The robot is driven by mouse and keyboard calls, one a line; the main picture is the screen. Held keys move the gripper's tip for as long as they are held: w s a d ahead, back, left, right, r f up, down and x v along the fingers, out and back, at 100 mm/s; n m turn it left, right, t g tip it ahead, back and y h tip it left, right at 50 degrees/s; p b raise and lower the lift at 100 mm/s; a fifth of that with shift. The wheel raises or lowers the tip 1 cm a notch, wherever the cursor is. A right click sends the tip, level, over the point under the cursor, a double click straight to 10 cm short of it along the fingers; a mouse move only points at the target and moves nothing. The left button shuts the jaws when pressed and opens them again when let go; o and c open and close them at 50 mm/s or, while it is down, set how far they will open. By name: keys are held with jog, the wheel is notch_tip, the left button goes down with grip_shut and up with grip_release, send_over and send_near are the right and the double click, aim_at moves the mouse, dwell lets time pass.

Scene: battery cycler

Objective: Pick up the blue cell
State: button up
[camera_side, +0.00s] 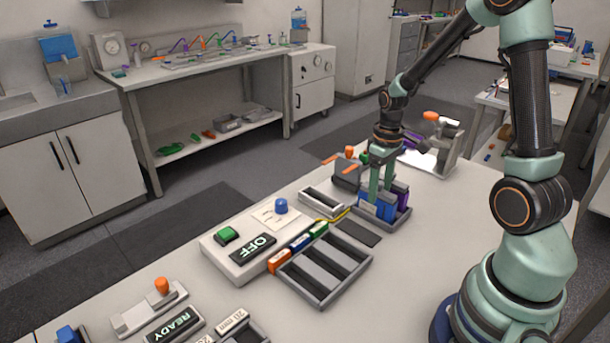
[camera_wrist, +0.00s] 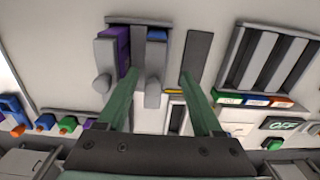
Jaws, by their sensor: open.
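The blue cell (camera_side: 368,209) stands in a grey tray (camera_side: 393,224) on the bench, beside a purple cell (camera_side: 402,194). My gripper (camera_side: 381,192) is low over the tray, pointing down at the blue cell. Its green fingers stand apart and hide part of the cell. In the wrist view the blue cell (camera_wrist: 156,34) shows beyond and between the open fingertips (camera_wrist: 160,75). I cannot tell whether the fingers touch either cell.
A dark flat pad (camera_side: 358,233) lies beside the tray. An empty slotted rack (camera_side: 322,285) with orange, blue and green labels is nearer the camera. A box with an OFF display (camera_side: 253,248) and a small grey holder (camera_side: 322,201) stand left of the tray.

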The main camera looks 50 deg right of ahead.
aim_at(377, 201)
jog(key=shift+w+d+f, duration=0.1)
jog(key=shift+d+f, duration=0.05)
jog(key=shift+f, duration=0.7)
jog(key=shift+w+d+f, duration=0.1)
jog(key=shift+f, duration=0.8)
jog(key=shift+w+d+f, duration=0.1)
jog(key=shift+d+f, duration=0.05)
jog(key=shift+f, duration=0.7)
grip_shut()
jog(key=shift+r, duration=0.1)
